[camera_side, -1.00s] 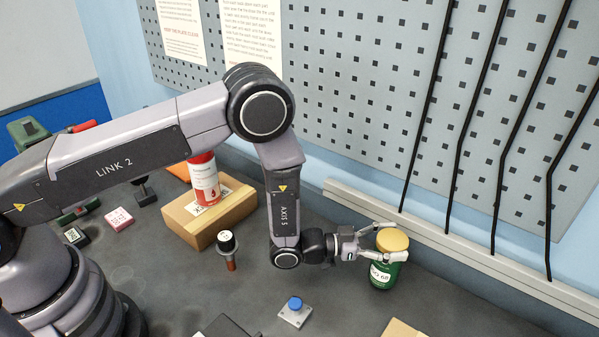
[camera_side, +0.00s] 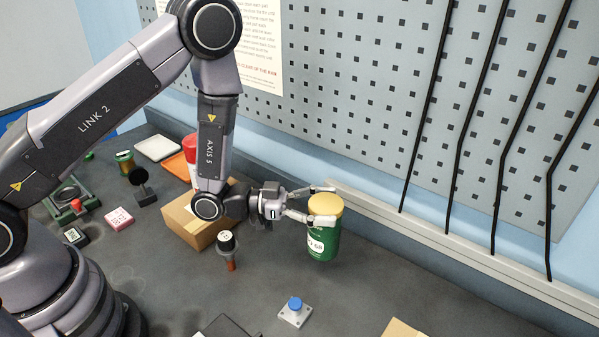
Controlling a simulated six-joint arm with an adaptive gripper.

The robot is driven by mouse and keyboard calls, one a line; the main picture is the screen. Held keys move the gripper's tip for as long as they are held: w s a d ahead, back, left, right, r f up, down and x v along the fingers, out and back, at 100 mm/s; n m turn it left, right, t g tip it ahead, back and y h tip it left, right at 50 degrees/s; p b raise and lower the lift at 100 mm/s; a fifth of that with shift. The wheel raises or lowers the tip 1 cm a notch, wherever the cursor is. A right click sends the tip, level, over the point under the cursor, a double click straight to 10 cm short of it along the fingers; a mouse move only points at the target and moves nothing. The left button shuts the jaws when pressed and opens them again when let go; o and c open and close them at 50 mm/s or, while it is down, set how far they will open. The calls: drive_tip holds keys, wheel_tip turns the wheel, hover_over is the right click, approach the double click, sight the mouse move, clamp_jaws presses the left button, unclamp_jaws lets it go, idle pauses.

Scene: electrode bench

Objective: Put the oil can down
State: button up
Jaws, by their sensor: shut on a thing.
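The oil can (camera_side: 323,247) is a green cylinder with a yellow-tan lid and a white label. It is upright, right of the picture's middle, near the foot of the pegboard. My gripper (camera_side: 324,204) comes in from the left and is shut on the can near its lid. The far finger shows behind the lid and the near finger in front. I cannot tell whether the can's base touches the bench.
A cardboard box (camera_side: 190,222) with a red-and-white can stands left of my gripper. A black-topped tool (camera_side: 227,250) stands before it. A blue button (camera_side: 295,305) sits nearer the front. The bench (camera_side: 420,285) is clear right of the can.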

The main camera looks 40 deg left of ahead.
drive_tip(key=w+a+f+m+g+h, duration=0.1)
drive_tip(key=a+f, duration=0.4)
drive_tip(key=f, duration=0.5)
drive_tip(key=shift+w+a+f+m+g+h, duration=0.35)
drive_tip(key=shift+w+m+g, duration=0.25)
drive_tip(key=shift+w+g, duration=0.5)
drive_tip(key=shift+f, duration=0.2)
drive_tip(key=o, duration=1.2)
drive_tip(key=shift+o, duration=0.2)
drive_tip(key=shift+r, duration=0.1)
